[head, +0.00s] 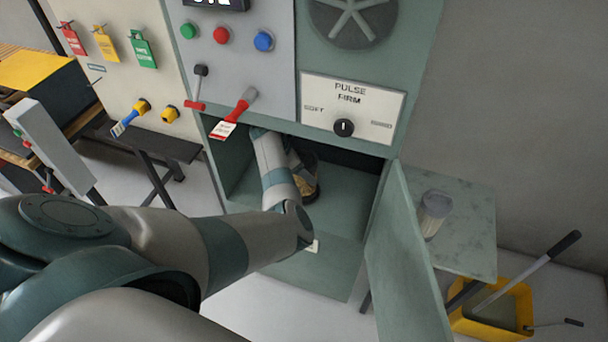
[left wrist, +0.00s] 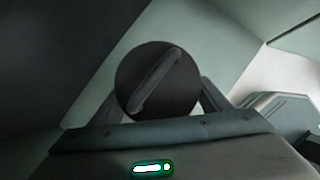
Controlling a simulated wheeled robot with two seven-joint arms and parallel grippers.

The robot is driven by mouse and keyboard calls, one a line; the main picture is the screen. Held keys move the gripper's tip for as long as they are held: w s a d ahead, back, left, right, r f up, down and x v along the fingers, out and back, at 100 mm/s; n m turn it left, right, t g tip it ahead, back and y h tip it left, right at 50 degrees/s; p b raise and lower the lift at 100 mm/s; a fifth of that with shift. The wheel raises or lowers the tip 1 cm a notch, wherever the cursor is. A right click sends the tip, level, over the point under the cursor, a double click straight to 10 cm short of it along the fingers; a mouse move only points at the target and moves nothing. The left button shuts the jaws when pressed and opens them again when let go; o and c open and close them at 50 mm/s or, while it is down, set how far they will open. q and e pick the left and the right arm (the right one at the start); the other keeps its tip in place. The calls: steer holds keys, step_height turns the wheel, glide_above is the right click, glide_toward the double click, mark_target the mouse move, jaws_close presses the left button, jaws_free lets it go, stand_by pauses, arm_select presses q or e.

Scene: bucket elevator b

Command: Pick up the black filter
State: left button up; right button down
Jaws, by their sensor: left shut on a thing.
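The black filter (left wrist: 150,95) shows in the left wrist view as a dark round disc with a raised bar across its face. My left gripper (left wrist: 160,88) has one finger on each side of it and is shut on it. In the head view my left arm reaches into the open cabinet compartment (head: 345,200). The filter there is mostly hidden by my arm and wrist; a dark, round-edged part with a tan patch (head: 306,186) shows beside the wrist. My right gripper is in neither view.
The cabinet door (head: 405,255) hangs open to the right. A side table (head: 465,220) behind it holds a clear lidded jar (head: 434,212). A yellow bin (head: 490,310) with long handles stands on the floor. A red-handled lever with a tag (head: 235,115) hangs above the opening.

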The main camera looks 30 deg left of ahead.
arm_select(q)
steer(key=shift+r, duration=0.2)
steer(key=s+a+r+b, duration=0.1)
steer(key=s+a+b, duration=0.4)
steer(key=s+a, duration=0.4)
steer(key=s, duration=0.6)
steer(key=shift+s+a+b, duration=0.15)
steer(key=shift+a+b, duration=0.05)
steer(key=shift+b, duration=0.15)
steer(key=shift+r, duration=0.1)
steer(key=shift+s+a, duration=0.1)
